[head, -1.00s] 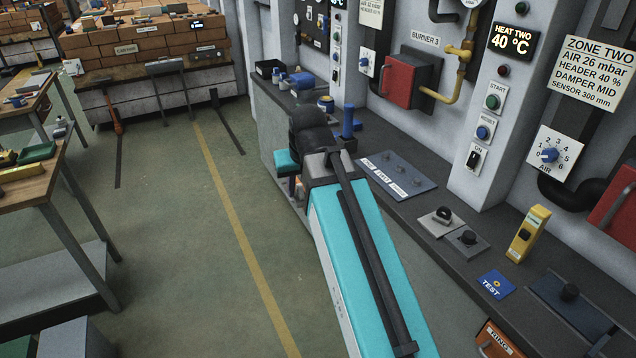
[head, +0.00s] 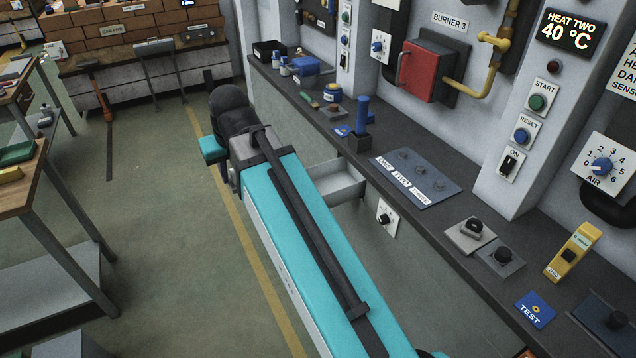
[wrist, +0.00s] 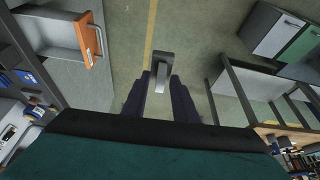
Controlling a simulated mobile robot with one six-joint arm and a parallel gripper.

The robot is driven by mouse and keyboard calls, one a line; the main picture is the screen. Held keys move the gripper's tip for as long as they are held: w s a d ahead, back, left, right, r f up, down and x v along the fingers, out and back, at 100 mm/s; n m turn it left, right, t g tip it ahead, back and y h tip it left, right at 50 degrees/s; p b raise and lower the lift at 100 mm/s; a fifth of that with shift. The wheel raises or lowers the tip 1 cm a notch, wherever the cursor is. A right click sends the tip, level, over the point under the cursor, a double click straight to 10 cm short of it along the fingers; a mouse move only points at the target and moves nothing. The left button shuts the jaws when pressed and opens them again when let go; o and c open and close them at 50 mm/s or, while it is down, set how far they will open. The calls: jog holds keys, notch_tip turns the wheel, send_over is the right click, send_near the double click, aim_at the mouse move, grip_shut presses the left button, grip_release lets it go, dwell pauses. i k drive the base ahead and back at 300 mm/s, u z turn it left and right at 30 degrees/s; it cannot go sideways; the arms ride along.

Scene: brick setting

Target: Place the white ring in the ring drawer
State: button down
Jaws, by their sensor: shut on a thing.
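My gripper's dark fingers (wrist: 160,92) are shut on a pale grey-white piece, the white ring (wrist: 163,77), seen nearly edge-on over the floor. Its hole is hard to make out. In the wrist view, an open drawer with an orange front (wrist: 88,38) and a handle stands out from the bench at upper left, apart from my gripper. Its label is too small to read. In the head view, an open grey drawer (head: 340,183) shows under the bench top beside my arm. My arm hides its front, so I cannot tell whether both are the same drawer. The ring is hidden there.
The bench top (head: 405,222) runs along the right with a ONE TWO THREE plate (head: 412,178), knobs and a yellow device (head: 572,252). A wooden table (head: 30,185) stands at the left. The floor (head: 160,230) between them is clear.

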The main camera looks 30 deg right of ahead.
aim_at(333, 189)
jog(key=u, duration=0.6)
jog(key=i, duration=0.85)
jog(key=u, duration=0.45)
